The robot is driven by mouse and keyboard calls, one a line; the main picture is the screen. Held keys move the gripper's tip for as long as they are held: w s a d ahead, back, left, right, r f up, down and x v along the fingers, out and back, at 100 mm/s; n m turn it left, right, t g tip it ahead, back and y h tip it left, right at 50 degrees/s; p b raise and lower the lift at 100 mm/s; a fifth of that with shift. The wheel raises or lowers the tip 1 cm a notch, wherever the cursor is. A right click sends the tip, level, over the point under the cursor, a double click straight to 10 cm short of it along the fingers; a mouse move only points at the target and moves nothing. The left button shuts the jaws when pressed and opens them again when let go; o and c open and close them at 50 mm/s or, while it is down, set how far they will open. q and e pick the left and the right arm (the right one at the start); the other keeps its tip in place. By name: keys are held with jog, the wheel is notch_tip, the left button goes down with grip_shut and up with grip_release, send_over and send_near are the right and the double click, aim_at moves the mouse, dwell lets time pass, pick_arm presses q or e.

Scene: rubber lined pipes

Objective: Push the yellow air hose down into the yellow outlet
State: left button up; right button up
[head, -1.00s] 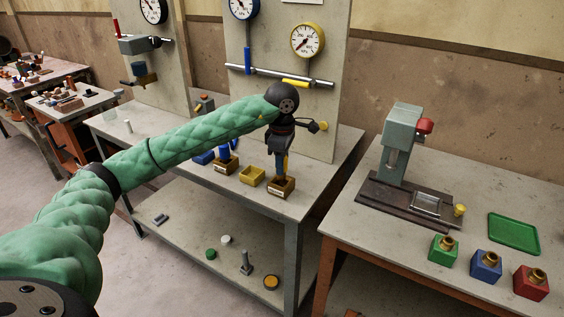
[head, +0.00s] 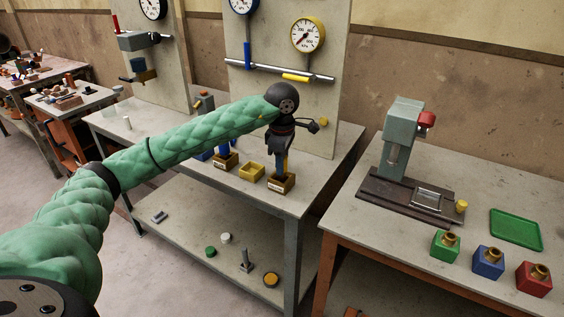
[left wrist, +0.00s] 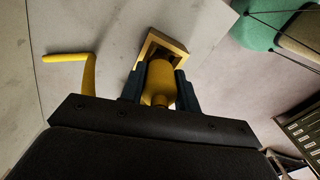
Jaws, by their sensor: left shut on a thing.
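My left gripper (head: 281,165) points down over a brown-yellow box (head: 281,185) with a white label, at the table's front right corner. In the left wrist view, its dark blue fingers (left wrist: 160,90) are shut on a yellow cylinder, the yellow air hose (left wrist: 159,80). The open box, which I take as the yellow outlet (left wrist: 166,42), lies right behind the hose. The fingers hide the hose's lower end, so I cannot tell how deep it sits. A bent yellow rod (left wrist: 72,58) shows at the left of the wrist view. My right gripper is out of view.
A yellow box (head: 252,173) and a labelled box (head: 226,162) with a blue part stand left of the gripper. Behind it rises a panel with a yellow gauge (head: 308,35) and a yellow knob (head: 323,121). A press (head: 402,140) stands on the right table.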

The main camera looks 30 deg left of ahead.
pick_arm(q)
jog(key=shift+f+b, duration=0.55)
jog(key=shift+f, duration=0.2)
jog(key=o, duration=1.2)
jog(key=shift+r, duration=0.2)
jog(key=shift+r+p, duration=1.4)
jog(key=shift+r, duration=2.45)
